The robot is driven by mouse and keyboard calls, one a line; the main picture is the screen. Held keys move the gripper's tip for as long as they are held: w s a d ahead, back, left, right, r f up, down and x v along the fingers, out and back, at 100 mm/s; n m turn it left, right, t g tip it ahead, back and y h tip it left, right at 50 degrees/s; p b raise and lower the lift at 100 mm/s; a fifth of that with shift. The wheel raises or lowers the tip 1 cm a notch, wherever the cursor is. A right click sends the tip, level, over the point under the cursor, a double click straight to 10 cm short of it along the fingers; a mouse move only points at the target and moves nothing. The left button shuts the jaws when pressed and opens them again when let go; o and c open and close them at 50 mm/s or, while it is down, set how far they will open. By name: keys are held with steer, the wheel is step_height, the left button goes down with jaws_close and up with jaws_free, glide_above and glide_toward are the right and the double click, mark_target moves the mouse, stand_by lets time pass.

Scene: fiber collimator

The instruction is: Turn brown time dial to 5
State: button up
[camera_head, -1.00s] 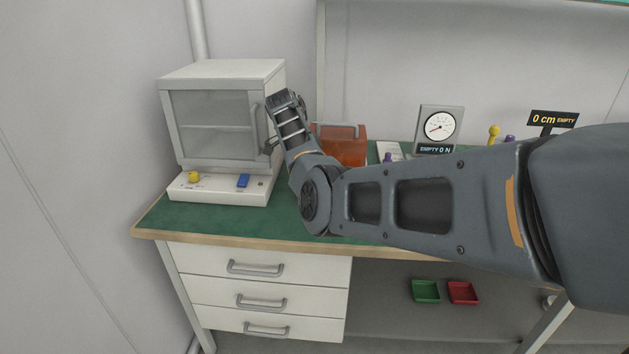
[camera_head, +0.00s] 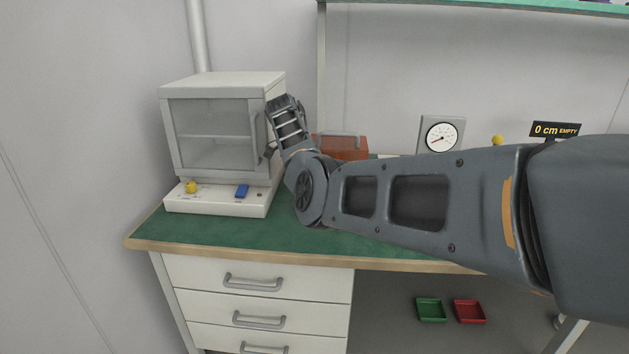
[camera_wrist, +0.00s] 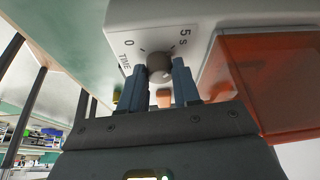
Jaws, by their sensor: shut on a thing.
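The brown-grey round time dial (camera_wrist: 160,67) is on a white panel marked "0", "TIME" and "5 s" in the wrist view. Short tick marks surround it. The "0" is left of the dial and "5 s" is to its right. My gripper (camera_wrist: 158,77) has one blue-grey finger on each side of the dial and is shut on it. I cannot make out the dial's pointer. In the head view the dial is hidden, and my wrist stands at the right side of the white cabinet (camera_head: 222,82).
An orange-brown box (camera_head: 345,147) stands close to the right of my wrist and also shows in the wrist view (camera_wrist: 272,85). A gauge (camera_head: 441,136) stands further right.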

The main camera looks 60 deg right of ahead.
steer(key=o, duration=1.1)
steer(key=shift+c, duration=0.2)
step_height(320, 180, up, 4)
steer(key=shift+d+r, duration=0.1)
steer(key=shift+r, duration=0.1)
steer(key=s+d+r+p, duration=0.1)
steer(key=s+d+r, duration=0.4)
steer(key=s, duration=0.5)
steer(key=shift+s+d+r, duration=0.15)
steer(key=shift+r, duration=0.65)
